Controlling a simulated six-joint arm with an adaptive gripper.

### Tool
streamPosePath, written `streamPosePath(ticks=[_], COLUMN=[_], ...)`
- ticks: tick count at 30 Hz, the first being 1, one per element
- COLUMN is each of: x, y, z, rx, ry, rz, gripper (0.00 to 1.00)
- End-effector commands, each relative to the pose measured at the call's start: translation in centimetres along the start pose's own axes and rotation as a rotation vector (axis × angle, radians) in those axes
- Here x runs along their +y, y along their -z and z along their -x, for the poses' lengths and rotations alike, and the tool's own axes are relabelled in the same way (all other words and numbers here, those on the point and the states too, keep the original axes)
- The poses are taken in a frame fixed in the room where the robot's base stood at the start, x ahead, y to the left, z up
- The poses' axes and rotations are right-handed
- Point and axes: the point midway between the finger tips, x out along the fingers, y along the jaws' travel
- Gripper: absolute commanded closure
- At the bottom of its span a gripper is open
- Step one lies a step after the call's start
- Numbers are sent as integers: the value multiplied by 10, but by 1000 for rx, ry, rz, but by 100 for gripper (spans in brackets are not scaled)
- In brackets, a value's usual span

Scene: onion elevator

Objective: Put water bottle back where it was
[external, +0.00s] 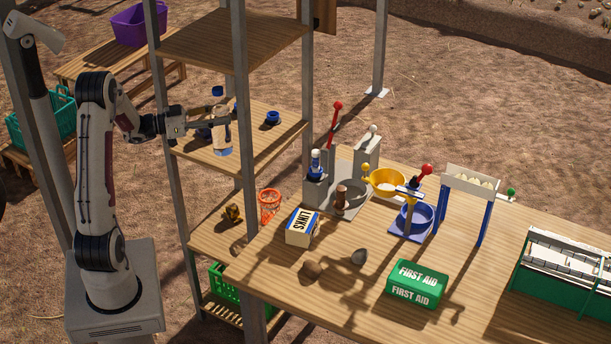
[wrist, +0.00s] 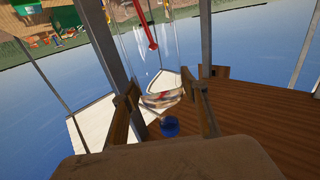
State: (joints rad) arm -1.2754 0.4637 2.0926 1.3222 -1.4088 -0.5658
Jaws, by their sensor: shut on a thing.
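The water bottle (external: 222,135) is clear with a blue cap and stands roughly upright in my gripper (external: 215,122) in the external view. It is over the middle shelf (external: 260,135) of the rack, near the shelf's front edge. Whether its base touches the shelf, I cannot tell. In the wrist view, the two fingers of my gripper (wrist: 165,103) are on either side of the see-through bottle (wrist: 150,60), shut on it. The fingers hide part of the bottle.
A blue cup-like item (external: 272,118) sits on the same shelf, to the right of the bottle. Grey rack posts (external: 243,150) stand close around the arm. The workbench (external: 340,300) at right holds levers, bowls, a LINKS box and a green first aid box (external: 417,284).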

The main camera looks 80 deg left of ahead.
Motion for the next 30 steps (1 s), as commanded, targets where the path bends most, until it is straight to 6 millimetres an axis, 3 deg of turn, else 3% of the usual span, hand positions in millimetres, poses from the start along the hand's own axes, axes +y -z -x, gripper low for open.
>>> streamPosePath(ticks=[11, 24, 30], x=[0, 0, 0], y=[-1, -35, -39], z=[0, 0, 0], rx=[3, 2, 3], ry=[0, -1, 0], rz=[-2, 0, -3], gripper=[95, 95, 95])
